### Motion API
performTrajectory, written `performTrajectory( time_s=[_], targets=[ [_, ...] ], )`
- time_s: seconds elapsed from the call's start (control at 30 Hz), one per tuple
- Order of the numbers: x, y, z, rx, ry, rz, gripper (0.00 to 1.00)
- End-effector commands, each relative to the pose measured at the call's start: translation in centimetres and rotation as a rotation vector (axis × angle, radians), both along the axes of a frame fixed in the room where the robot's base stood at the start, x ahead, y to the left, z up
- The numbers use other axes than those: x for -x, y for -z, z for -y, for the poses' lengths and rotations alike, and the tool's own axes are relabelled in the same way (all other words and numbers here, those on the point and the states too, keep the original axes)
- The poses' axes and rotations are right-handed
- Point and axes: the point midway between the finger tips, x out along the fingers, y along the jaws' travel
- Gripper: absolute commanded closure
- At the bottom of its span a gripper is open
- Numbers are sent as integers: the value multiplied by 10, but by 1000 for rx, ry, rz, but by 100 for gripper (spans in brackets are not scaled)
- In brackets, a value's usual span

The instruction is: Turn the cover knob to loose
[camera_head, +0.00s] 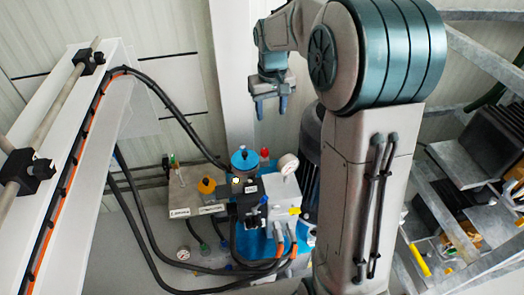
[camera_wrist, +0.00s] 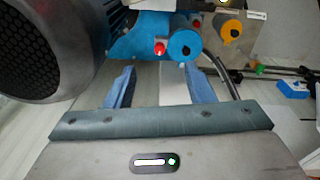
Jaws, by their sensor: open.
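Several round caps or knobs sit on the pump unit, and I cannot tell which is the cover knob. A blue round cap (camera_head: 244,160) tops the unit; it also shows in the wrist view (camera_wrist: 185,45). A small red knob (camera_head: 264,153) is beside it, also in the wrist view (camera_wrist: 160,48). An orange-yellow cap (camera_head: 206,186) is on the grey box to the left, and in the wrist view (camera_wrist: 231,29) it is upper right. My gripper (camera_head: 271,108) is open, empty and apart from the unit, above it in the head picture; its blue fingers (camera_wrist: 161,72) are spread.
A round gauge (camera_head: 288,164) stands by the caps. Black hoses (camera_head: 150,248) loop at the left. A white slanted frame (camera_head: 97,135) rises at left. A dark-grilled motor (camera_wrist: 40,48) fills the wrist view's upper left. Metal rails (camera_head: 450,200) are at right.

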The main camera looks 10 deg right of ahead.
Motion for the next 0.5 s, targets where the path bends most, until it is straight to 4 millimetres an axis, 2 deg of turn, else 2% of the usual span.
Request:
performTrajectory(
  time_s=[0.03, 0.2, 0.33, 0.5],
  targets=[
    [-16, 26, 0, -2, -8, -15, 51],
    [-54, 69, 1, -9, -33, -45, 51],
    [-71, 91, 1, -13, -45, -61, 51],
    [-81, 104, 2, -15, -52, -68, 51]
  ],
)
